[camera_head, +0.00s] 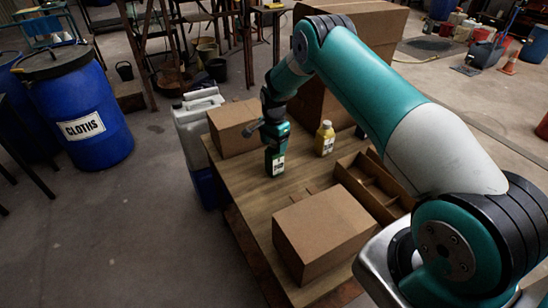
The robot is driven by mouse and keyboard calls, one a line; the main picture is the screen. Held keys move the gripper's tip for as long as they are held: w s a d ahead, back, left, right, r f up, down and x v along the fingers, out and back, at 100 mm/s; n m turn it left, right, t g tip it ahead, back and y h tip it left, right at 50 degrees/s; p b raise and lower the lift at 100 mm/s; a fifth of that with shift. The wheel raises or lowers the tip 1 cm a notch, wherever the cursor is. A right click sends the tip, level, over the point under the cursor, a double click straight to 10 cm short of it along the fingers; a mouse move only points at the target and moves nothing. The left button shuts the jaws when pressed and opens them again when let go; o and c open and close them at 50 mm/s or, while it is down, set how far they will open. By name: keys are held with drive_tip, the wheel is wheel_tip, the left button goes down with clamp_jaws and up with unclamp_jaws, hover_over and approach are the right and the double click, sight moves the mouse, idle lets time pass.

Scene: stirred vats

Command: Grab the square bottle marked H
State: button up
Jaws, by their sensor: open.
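A dark teal bottle (275,160) with a pale label stands upright on the wooden table (232,185). A yellow bottle (325,139) with a whitish cap and a pale label stands to its right and a little behind. The marks on both labels are too small to read, so I cannot tell which one bears the H. My gripper (266,128) is open at the upper part of the teal bottle. Its fingers are small and dark here, and I cannot tell whether they touch the bottle.
A cardboard box (233,127) stands left of the teal bottle, another (325,232) in front. A divided brown tray (372,187) lies at right. Larger cartons (375,22) rise behind. A pale jerrycan (198,135) and a blue CLOTHS drum (80,110) stand left of the table.

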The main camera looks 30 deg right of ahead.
drive_tip(key=shift+f, duration=0.15)
drive_tip(key=shift+c, duration=0.2)
drive_tip(key=c, duration=1.1)
drive_tip(key=shift+s, duration=0.1)
clamp_jaws()
drive_tip(key=shift+f, duration=0.1)
